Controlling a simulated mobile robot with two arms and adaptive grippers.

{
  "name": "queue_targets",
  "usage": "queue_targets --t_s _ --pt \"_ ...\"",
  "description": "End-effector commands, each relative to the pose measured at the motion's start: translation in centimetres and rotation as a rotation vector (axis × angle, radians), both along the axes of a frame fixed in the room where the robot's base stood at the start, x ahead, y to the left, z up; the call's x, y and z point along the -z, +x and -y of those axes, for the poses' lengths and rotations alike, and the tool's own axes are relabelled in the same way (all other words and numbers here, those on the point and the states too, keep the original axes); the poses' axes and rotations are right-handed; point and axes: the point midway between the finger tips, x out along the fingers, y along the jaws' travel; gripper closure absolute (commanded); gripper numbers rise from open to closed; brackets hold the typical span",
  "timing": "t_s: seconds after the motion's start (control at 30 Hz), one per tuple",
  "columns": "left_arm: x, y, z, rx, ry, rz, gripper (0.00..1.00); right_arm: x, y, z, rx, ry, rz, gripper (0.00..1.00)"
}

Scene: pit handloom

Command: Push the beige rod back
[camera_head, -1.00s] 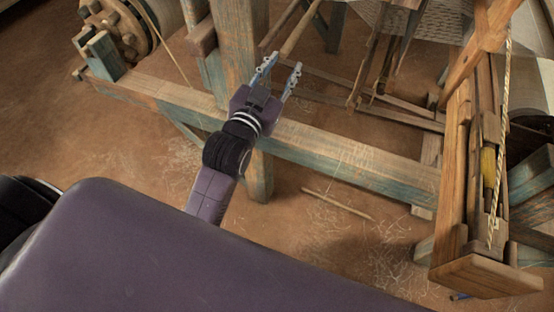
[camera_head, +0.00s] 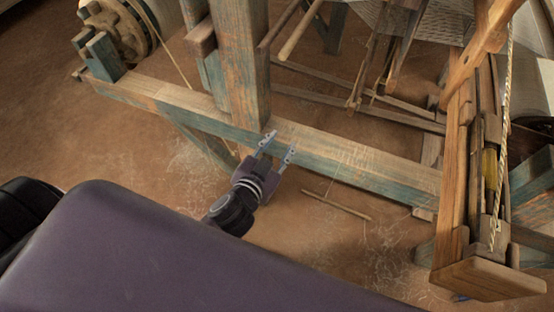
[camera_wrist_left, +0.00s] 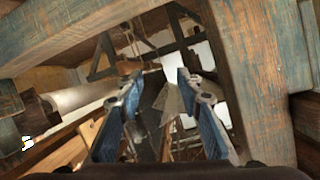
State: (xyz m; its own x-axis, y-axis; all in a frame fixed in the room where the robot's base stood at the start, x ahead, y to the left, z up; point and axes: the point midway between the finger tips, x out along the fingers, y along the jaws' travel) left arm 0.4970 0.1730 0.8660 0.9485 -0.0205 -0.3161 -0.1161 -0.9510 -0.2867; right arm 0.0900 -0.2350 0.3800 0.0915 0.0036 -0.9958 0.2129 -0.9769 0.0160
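A beige rod (camera_head: 298,36) sticks out toward me at the top middle of the head view, just right of the thick upright post (camera_head: 241,60). Its near end is free and its far end runs out of the picture. My left gripper (camera_head: 278,148) is below it and nearer to me, at the blue-worn lower beam (camera_head: 340,165). Its two fingers are apart with nothing between them, and it does not touch the rod. The wrist view also shows the open fingers (camera_wrist_left: 157,95) pointing into the loom frame. I cannot pick out the rod surely there. My right gripper is not in view.
A darker rod (camera_head: 279,24) lies beside the beige one. A thin stick (camera_head: 337,205) lies on the earthen floor. A wooden frame with a twisted rope (camera_head: 504,120) stands at the right, and a large roller (camera_head: 118,28) at the top left. Floor in front of the beam is mostly clear.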

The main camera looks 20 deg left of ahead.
Motion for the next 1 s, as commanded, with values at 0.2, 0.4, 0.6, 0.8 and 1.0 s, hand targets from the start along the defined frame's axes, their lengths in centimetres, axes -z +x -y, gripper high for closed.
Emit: queue_targets --t_s 0.2,0.4,0.6,0.8,1.0 --pt "2.6 -2.0 0.3 0.013 0.021 -0.035 0.67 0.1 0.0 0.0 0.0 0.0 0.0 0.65" --pt "3.4 -2.8 0.4 0.018 0.026 -0.046 0.67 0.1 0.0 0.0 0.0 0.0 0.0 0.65" --pt "3.5 -2.9 0.4 0.018 0.026 -0.047 0.67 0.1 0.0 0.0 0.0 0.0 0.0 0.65" --pt "3.5 -2.9 0.4 0.018 0.026 -0.046 0.8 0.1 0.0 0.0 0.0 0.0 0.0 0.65" --pt "2.0 -1.6 1.6 0.05 0.008 -0.004 1.0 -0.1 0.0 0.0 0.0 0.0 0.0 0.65"
